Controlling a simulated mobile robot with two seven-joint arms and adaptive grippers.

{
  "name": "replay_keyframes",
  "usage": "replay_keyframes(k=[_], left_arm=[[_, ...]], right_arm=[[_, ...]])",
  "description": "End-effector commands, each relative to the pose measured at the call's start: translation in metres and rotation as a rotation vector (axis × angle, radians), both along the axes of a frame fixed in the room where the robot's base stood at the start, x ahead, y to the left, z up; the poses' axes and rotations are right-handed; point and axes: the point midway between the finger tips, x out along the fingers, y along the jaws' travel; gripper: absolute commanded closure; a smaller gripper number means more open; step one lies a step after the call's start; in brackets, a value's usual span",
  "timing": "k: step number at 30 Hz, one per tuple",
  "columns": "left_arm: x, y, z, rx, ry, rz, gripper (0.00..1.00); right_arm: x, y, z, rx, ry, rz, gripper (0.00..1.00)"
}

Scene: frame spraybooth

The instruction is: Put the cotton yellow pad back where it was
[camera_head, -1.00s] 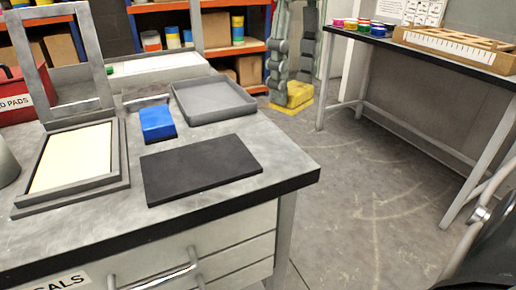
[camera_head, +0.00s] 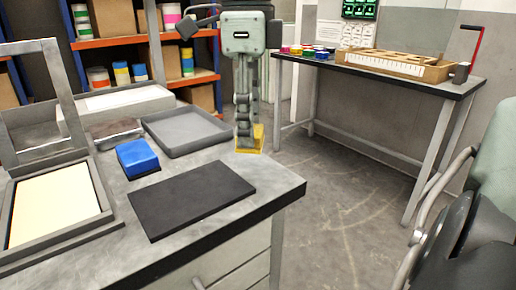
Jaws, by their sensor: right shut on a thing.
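My right gripper (camera_head: 246,127) points down, its fingers shut on the cotton yellow pad (camera_head: 257,140). The pad shows below and beside the fingertips, just past the right edge of the grey tray (camera_head: 188,145) in the picture. It appears apart from the table; its height is hard to judge. A blue pad (camera_head: 137,158) lies on the table in front of the tray. A flat black mat (camera_head: 190,199) lies nearer the front right corner. My left gripper is not in view.
A framed screen (camera_head: 56,213) with a raised grey frame (camera_head: 63,100) stands at the left of the table. A side table (camera_head: 440,90) with paint pots (camera_head: 307,51) and a wooden rack (camera_head: 400,64) stands at the back right. Shelves are behind; the floor between is clear.

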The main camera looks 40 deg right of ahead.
Motion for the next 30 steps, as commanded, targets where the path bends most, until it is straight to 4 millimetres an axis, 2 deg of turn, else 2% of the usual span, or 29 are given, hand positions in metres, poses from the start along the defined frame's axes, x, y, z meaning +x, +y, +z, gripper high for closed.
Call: replay_keyframes(k=[3, 6, 10, 14, 21, 30], left_arm=[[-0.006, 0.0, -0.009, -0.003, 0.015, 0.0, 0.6], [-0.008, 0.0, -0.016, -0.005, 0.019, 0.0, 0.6], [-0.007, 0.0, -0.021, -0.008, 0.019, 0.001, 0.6], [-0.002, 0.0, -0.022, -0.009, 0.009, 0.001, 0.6], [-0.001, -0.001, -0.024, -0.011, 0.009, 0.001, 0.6], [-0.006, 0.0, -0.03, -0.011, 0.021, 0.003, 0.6]], right_arm=[[0.014, -0.024, -0.016, 0.003, 0.002, -0.003, 0.82], [0.023, -0.039, -0.027, 0.002, 0.001, -0.002, 0.82], [0.03, -0.051, -0.035, 0.001, 0.001, -0.001, 0.82], [0.032, -0.054, -0.044, 0.0, 0.001, 0.0, 0.82], [0.032, -0.054, -0.076, 0.001, 0.001, -0.001, 0.82], [0.032, -0.054, -0.079, 0.0, -0.001, -0.001, 0.82]])
